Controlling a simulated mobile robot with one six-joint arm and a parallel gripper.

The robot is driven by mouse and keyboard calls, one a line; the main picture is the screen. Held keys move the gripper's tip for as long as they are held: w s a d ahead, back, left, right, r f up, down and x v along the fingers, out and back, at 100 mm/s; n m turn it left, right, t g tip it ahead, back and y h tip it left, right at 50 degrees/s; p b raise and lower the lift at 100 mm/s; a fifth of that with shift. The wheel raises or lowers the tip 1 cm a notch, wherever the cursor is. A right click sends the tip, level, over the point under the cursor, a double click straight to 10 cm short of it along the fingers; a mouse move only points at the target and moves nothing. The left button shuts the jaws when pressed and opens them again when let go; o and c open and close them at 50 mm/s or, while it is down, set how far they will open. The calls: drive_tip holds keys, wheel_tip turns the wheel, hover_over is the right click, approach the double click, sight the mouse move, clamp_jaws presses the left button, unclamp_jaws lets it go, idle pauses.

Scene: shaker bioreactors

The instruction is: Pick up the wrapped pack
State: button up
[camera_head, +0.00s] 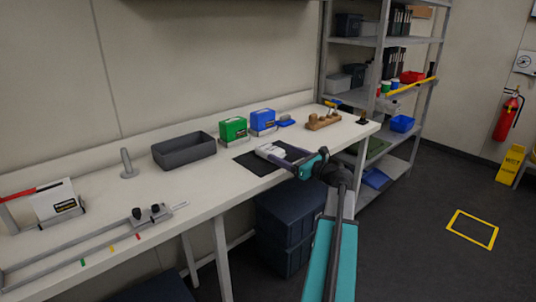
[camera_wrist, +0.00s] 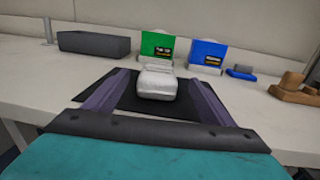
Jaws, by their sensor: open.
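The wrapped pack (camera_wrist: 157,82) is a pale, silvery-white bundle lying on a black mat (camera_wrist: 120,100) on the bench. It also shows in the head view (camera_head: 270,149), partly hidden by my gripper. My gripper (camera_wrist: 158,76) is open. Its two purple fingers reach forward, one on each side of the pack, with gaps visible between pack and fingers in the wrist view. In the head view my gripper (camera_head: 274,155) is low over the mat. I cannot tell how high the fingers are above it.
Behind the mat stand a green box (camera_head: 234,129) and a blue box (camera_head: 262,121). A dark grey bin (camera_head: 184,150) is to the left. A wooden block holder (camera_head: 323,121) is to the right. A wall backs the bench; a shelf unit (camera_head: 345,82) stands beyond its right end.

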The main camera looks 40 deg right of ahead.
sight(275, 149)
drive_tip(key=shift+w+a+r, duration=0.1)
drive_tip(key=shift+w+a, duration=0.05)
drive_tip(key=shift+w, duration=2.35)
drive_tip(key=shift+c, duration=0.6)
drive_tip(key=c, duration=1.1)
